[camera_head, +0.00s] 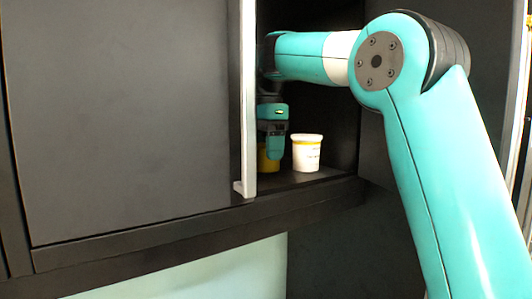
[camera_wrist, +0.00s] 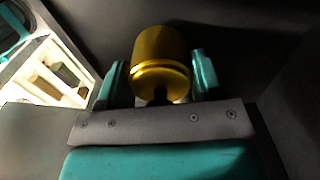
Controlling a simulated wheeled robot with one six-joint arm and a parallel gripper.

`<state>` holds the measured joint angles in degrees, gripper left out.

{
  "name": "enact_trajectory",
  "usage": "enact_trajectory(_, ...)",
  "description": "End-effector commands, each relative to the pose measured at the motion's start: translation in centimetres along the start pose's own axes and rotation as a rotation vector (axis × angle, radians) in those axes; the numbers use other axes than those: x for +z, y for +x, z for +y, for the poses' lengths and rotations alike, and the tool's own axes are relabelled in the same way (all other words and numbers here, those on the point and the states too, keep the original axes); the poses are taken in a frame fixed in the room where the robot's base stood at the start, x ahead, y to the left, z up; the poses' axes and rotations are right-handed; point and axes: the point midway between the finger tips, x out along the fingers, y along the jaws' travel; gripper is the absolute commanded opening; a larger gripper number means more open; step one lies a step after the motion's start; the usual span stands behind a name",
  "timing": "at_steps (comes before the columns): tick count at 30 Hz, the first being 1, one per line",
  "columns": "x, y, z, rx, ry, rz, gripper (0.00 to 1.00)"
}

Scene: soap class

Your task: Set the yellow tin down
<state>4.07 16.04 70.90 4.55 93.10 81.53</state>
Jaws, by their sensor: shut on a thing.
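The yellow tin (camera_wrist: 160,50) is between the two fingers of my gripper (camera_wrist: 160,85) in the wrist view. In the head view my gripper (camera_head: 272,150) reaches down inside a dark cabinet compartment. It is shut on the yellow tin (camera_head: 266,161), which shows only in part behind the gripper and the door edge. The tin is low, near the shelf (camera_head: 290,180). I cannot tell whether its base touches the shelf.
A white tub with a yellow band (camera_head: 307,153) stands upright on the shelf just right of my gripper. The grey edge of the cabinet door (camera_head: 246,100) is close on the left. In the wrist view a light-coloured rack (camera_wrist: 50,75) holds several dark blocks.

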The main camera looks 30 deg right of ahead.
Motion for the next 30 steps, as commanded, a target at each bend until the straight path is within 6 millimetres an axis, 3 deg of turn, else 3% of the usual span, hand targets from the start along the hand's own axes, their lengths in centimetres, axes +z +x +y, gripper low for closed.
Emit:
enact_trajectory(3, 0.0, 1.0, 0.1, 0.000, 0.000, 0.003, 0.30)
enact_trajectory(15, -0.1, 1.7, 0.1, -0.002, 0.001, 0.004, 0.30)
enact_trajectory(16, -0.1, 1.6, 0.1, -0.001, 0.001, 0.004, 0.65)
enact_trajectory(19, -0.1, 1.5, 0.1, -0.001, 0.001, 0.004, 0.85)
enact_trajectory(30, -0.1, 0.8, 0.0, -0.002, 0.002, 0.003, 0.85)
